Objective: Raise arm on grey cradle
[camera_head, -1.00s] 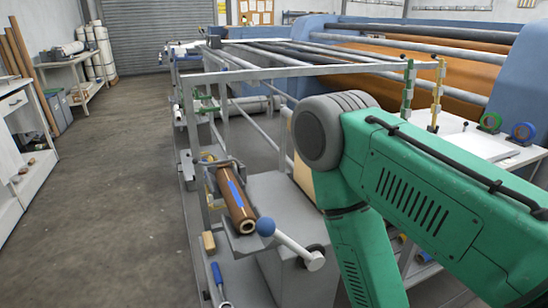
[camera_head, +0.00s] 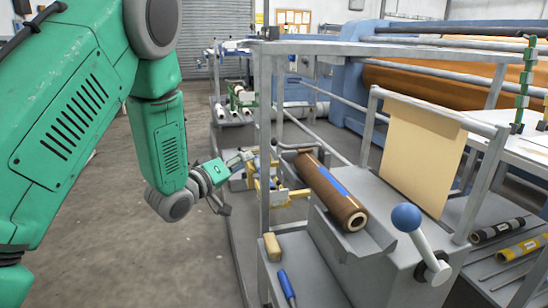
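The grey cradle (camera_head: 375,243) stands right of centre and carries a brown roll (camera_head: 318,178) with a blue stripe. A grey bar (camera_head: 303,149), perhaps the cradle's arm, shows at the roll's far end; I cannot tell its exact position. A lever with a blue ball knob (camera_head: 406,217) leans up and left from the cradle's near right side. My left gripper (camera_head: 236,184) is left of the roll's far end, apart from the roll. Its fingers look spread, with nothing seen between them. My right gripper is out of view.
The grey frame's upright post (camera_head: 264,130) is close by. A tan block (camera_head: 272,247) and a blue-handled tool (camera_head: 287,287) lie on the near ledge. A beige sheet (camera_head: 420,150) hangs behind the cradle.

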